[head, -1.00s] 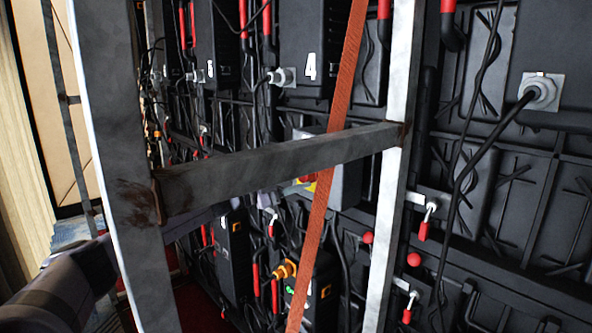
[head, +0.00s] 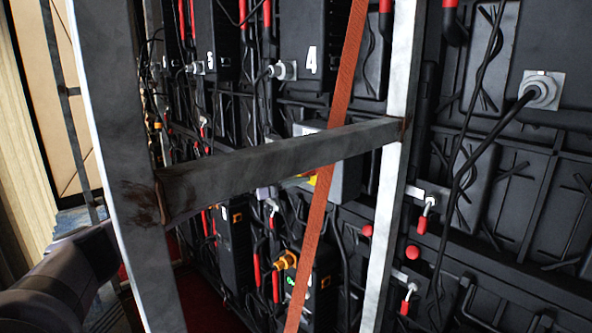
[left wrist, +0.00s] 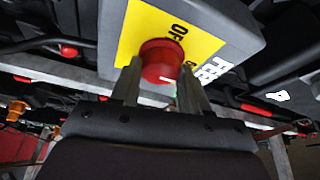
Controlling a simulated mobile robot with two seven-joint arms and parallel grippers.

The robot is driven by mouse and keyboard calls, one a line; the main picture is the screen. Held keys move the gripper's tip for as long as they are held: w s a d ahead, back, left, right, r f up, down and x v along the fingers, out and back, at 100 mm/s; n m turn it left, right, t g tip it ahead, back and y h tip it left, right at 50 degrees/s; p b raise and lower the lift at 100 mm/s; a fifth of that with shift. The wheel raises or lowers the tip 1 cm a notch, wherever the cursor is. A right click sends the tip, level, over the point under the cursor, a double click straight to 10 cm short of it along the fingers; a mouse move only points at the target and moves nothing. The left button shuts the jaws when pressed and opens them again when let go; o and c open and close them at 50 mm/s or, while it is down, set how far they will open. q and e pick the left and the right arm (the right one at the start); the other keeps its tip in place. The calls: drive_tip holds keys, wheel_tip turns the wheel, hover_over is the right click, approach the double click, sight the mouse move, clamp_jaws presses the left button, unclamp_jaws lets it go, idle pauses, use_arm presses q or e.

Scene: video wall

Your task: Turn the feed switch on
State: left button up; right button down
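The feed switch is a red knob (left wrist: 161,58) on a yellow plate (left wrist: 128,38) fixed to a grey box (left wrist: 232,32). The plate reads OFF above the knob, with further lettering partly hidden at its right. My left gripper (left wrist: 160,80) has one finger on each side of the knob, very close to it. Whether the fingers press on it is not clear. In the head view the grey box (head: 350,180) and a bit of yellow plate (head: 312,179) show behind a crossbar and an orange strap; the knob is hidden. My right gripper is not in view.
A metal frame with a post (head: 125,170) and a crossbar (head: 280,165) stands in front of the wall. An orange strap (head: 333,150) runs steeply across it. Black cables and red-handled latches (head: 422,224) cover the wall panels.

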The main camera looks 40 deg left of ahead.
use_arm(q)
drive_tip(key=o, duration=0.4)
drive_tip(key=shift+c, duration=0.2)
drive_tip(key=b+v, duration=0.3)
drive_tip(key=v, duration=0.4)
drive_tip(key=shift+b, duration=0.35)
drive_tip(key=shift+s, duration=0.1)
idle(0.3)
